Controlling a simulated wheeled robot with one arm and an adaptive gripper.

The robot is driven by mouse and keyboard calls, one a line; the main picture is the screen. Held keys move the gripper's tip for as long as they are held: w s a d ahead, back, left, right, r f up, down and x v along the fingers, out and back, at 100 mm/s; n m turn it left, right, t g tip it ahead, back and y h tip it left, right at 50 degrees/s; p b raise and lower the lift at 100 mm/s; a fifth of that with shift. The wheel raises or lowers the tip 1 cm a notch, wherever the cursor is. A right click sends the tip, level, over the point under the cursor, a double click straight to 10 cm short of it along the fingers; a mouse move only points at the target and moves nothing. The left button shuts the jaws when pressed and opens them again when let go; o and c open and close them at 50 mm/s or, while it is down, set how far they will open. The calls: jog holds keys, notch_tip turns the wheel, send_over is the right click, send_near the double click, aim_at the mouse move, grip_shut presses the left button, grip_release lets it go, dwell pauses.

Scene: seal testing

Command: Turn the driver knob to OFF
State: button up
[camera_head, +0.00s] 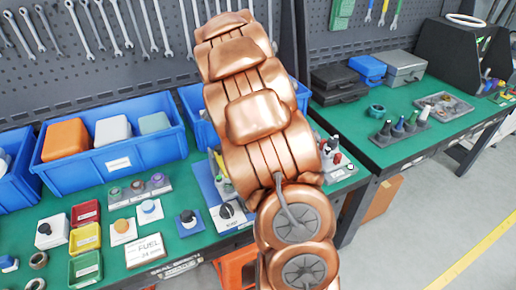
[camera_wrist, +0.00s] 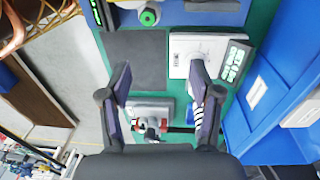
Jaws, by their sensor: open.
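My arm hides the gripper in the head view.
A blue bin (camera_head: 117,160) stands behind the small parts on the green bench (camera_head: 150,269). In the wrist view, a dark pad (camera_wrist: 135,55) lies left of the white plate, a grey fixture with red parts (camera_wrist: 150,112) lies below, and a blue bin (camera_wrist: 262,75) stands right.

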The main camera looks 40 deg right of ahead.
jog(key=w+d+f+m, duration=0.1)
jog(key=d+f+m, duration=0.1)
jog(key=d, duration=0.1)
jog(key=w+d+f+m, duration=0.1)
jog(key=d+f+m, duration=0.1)
jog(key=d, duration=0.2)
jog(key=w+d+f+m+p, duration=0.1)
jog(key=w+d+f, duration=0.1)
jog(key=d, duration=0.1)
jog(key=shift+d+m+t+y, duration=0.15)
jog(key=shift+m+t+y, duration=0.15)
jog(key=shift+m, duration=0.1)
jog(key=shift+s+f+p, duration=0.2)
jog(key=shift+f+p, duration=1.15)
jog(key=shift+f, duration=2.5)
jog(key=c, duration=1.1)
